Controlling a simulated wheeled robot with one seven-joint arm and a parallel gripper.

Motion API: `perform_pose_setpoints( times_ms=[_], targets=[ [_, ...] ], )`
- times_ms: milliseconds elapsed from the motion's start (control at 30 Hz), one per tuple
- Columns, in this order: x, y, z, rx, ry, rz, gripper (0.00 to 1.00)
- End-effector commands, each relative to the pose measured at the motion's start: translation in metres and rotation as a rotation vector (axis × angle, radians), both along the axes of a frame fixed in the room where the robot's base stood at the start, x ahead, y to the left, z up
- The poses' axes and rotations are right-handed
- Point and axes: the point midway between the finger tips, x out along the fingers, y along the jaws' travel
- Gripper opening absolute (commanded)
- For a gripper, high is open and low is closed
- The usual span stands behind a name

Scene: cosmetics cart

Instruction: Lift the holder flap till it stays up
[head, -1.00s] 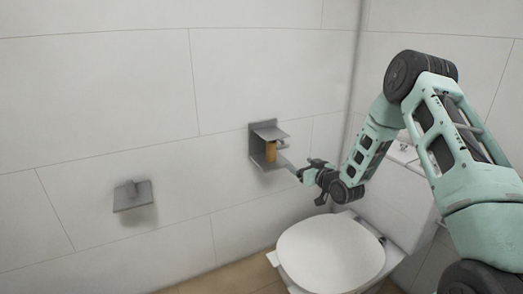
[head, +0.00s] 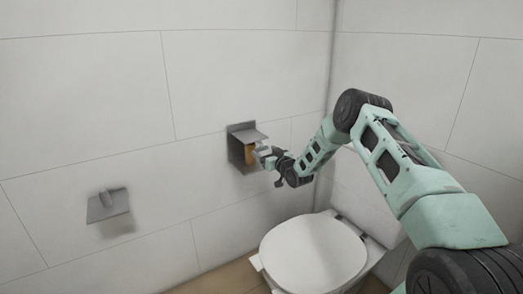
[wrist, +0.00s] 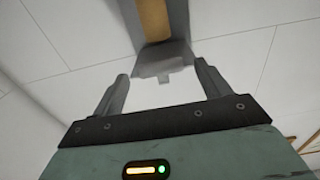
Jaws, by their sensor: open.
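The grey holder (head: 238,151) is fixed to the wall at the middle of the head view. Its upper plate juts out over a tan piece (head: 249,154) inside. My gripper (head: 266,155) is at the holder's front right, below the upper plate. In the wrist view my gripper (wrist: 161,71) is open, with a light grey plate-like part (wrist: 160,63) showing between and beyond its fingertips. I cannot tell whether this part is the flap or whether the fingers touch it. The tan piece (wrist: 154,20) shows behind it. The gripper hides the holder's lower front.
A second grey wall fitting (head: 108,206) with a slanted plate is at the left. A white toilet with its lid (head: 312,250) down stands below and right of the holder. The wall between the two fittings is bare.

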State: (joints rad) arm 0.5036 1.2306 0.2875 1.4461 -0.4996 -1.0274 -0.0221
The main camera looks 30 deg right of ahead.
Motion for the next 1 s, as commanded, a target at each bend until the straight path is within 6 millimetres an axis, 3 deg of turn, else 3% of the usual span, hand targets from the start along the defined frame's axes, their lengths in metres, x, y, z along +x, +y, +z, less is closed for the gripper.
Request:
perform_pose_setpoints(
  times_ms=[100, 300, 667, 900, 1000],
  targets=[
    [0.018, 0.002, 0.000, -0.001, -0.001, 0.001, 0.76],
    [0.033, 0.002, 0.000, 0.001, 0.000, 0.000, 0.76],
    [0.037, 0.002, 0.000, 0.000, 0.001, 0.000, 0.76],
    [0.037, 0.002, 0.000, 0.000, 0.000, 0.000, 0.13],
    [0.037, 0.002, 0.001, 0.000, 0.002, 0.001, 0.13]
  ],
)
